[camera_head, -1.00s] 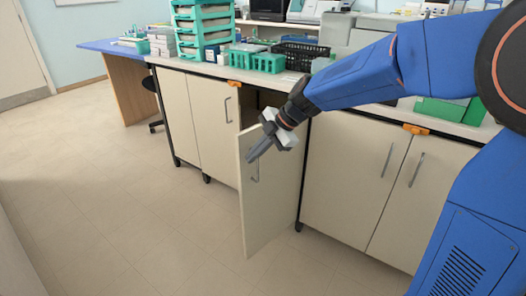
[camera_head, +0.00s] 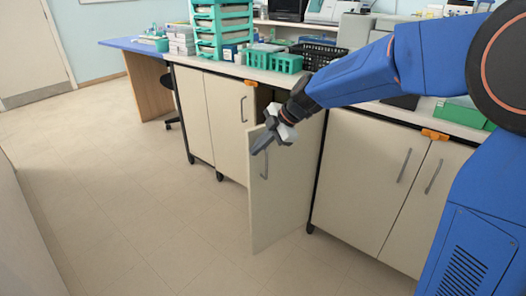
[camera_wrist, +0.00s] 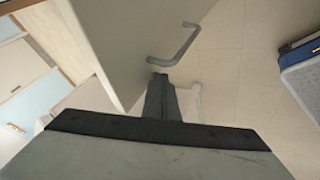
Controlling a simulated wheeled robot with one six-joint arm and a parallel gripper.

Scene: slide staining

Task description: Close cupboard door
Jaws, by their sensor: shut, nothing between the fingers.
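The cupboard door (camera_head: 285,195) is beige and stands open, swung out from the row of cupboards into the room. Its grey bar handle (camera_head: 264,163) is on the face towards the left; the handle also shows in the wrist view (camera_wrist: 176,47). My gripper (camera_head: 258,148) is shut and empty, at the upper free edge of the door, close to the handle. In the wrist view the fingers (camera_wrist: 161,90) appear just below the handle's end, beside the door panel (camera_wrist: 135,35). I cannot tell whether they touch the door.
Shut cupboard doors (camera_head: 370,180) stand to the right, and others (camera_head: 210,115) to the left. The worktop holds green racks (camera_head: 220,28) and baskets (camera_head: 285,63). The floor (camera_head: 130,210) in front and to the left is clear.

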